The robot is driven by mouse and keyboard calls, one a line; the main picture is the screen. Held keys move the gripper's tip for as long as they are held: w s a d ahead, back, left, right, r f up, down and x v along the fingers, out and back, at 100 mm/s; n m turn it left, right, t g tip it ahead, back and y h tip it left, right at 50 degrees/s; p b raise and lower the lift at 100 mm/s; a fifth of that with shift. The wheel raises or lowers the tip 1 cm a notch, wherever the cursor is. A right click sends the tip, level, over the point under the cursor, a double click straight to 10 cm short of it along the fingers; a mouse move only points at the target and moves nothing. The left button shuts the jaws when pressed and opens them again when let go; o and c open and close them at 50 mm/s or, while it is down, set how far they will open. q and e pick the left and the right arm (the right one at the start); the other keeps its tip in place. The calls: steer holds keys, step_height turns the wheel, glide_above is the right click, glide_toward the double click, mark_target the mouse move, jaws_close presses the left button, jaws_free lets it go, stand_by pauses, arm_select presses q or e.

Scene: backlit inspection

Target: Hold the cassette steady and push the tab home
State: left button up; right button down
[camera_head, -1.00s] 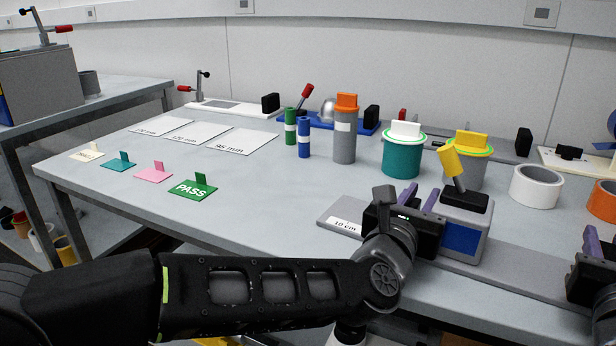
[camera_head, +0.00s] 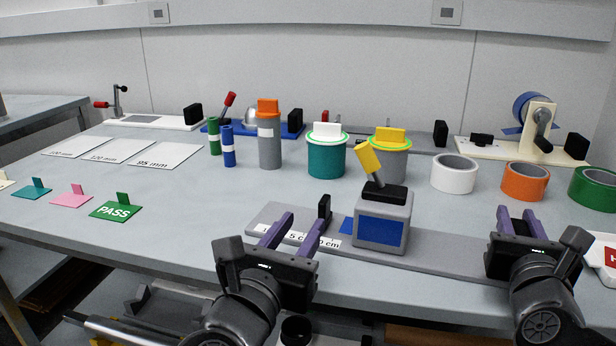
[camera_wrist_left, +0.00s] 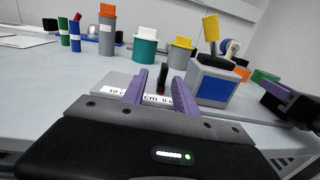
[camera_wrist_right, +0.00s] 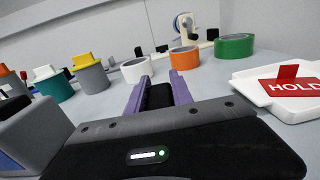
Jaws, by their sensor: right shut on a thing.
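A grey box (camera_head: 382,222) with a blue front panel, black top and tilted yellow lever (camera_head: 368,160) sits on a long grey base (camera_head: 440,254) with centimetre marks. I cannot tell for certain which part is the cassette or tab. A black upright piece (camera_head: 324,207) stands left of the box. My left gripper (camera_head: 302,228) is open in front of it; in the left wrist view the black piece (camera_wrist_left: 162,74) shows beyond the fingertips, apparently apart. My right gripper (camera_head: 517,218), right of the box, is shut on a black block (camera_wrist_right: 160,95), mostly hidden between its fingers.
Behind stand a teal pot (camera_head: 326,162), a grey yellow-lidded pot (camera_head: 393,166) and an orange-capped cylinder (camera_head: 270,145). White (camera_head: 454,174), orange (camera_head: 525,182) and green (camera_head: 594,188) rolls stand right. A red HOLD card (camera_wrist_right: 295,85) lies in a white tray.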

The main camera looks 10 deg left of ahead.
arm_select(q)
steer(key=a+m, duration=0.1)
steer(key=w+a+r+m, duration=0.1)
steer(key=w+a+r, duration=0.1)
steer(key=shift+a+m+y, duration=0.2)
steer(key=shift+m+y, duration=0.2)
steer(key=a, duration=0.2)
steer(key=w+a+y, duration=0.1)
steer(key=a, duration=0.1)
steer(key=w+a+y, duration=0.1)
steer(key=a, duration=0.2)
steer(key=shift+r, duration=0.4)
steer(key=a+n+y, duration=0.1)
steer(key=a, duration=0.3)
steer(key=a+g+y, duration=0.1)
steer(key=a+y, duration=0.1)
steer(key=a, duration=0.2)
steer(key=a+n+y, duration=0.1)
steer(key=a, duration=0.3)
steer(key=shift+a+f+n+g+y, duration=0.2)
steer(key=shift+f+n+g+y, duration=0.1)
steer(key=shift+f, duration=0.05)
steer(key=shift+a+f, duration=0.15)
steer(key=shift+a, duration=0.3)
steer(key=shift+d, duration=0.1)
